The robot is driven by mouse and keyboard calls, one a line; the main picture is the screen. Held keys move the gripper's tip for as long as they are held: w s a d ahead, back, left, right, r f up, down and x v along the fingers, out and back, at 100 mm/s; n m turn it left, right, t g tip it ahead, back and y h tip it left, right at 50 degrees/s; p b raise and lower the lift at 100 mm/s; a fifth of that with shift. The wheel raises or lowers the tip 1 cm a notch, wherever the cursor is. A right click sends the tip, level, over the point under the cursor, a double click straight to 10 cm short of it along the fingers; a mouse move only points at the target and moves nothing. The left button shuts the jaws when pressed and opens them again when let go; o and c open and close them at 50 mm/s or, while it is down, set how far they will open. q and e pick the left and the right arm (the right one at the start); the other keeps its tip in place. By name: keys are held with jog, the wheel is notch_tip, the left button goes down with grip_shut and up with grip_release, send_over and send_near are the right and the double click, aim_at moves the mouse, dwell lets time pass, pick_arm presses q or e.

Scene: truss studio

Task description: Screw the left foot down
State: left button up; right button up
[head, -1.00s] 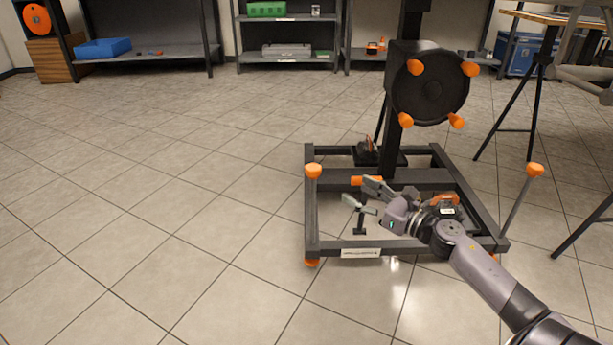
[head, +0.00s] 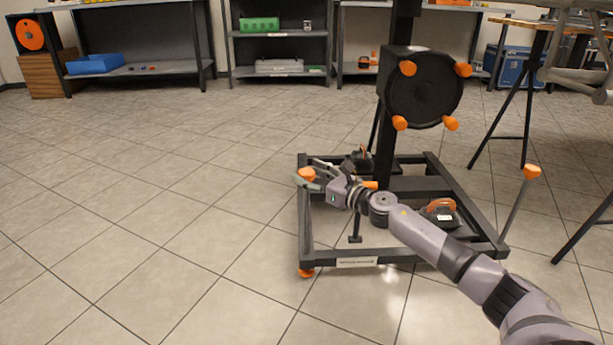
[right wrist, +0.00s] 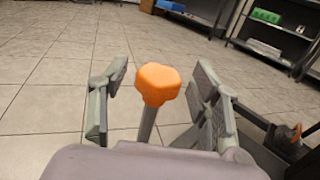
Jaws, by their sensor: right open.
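The left foot has an orange knob (head: 306,174) above the left front corner of the dark floor frame (head: 303,225). An orange foot end (head: 306,272) shows below that corner. My right gripper (head: 308,174) is open around the knob in the head view, and its fingers partly cover it. In the right wrist view the orange knob (right wrist: 158,84) stands on a thin metal stem between the two spread fingers, with gaps on both sides. My left gripper is not in view.
A second orange knob (head: 532,171) tops a slanted rod at the frame's right. A black round plate (head: 424,90) with orange knobs rises above the frame. An orange-handled item (head: 440,212) sits inside the frame. The tiled floor at left is clear.

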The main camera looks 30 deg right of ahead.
jog(key=shift+x, duration=0.75)
jog(key=shift+c, duration=0.4)
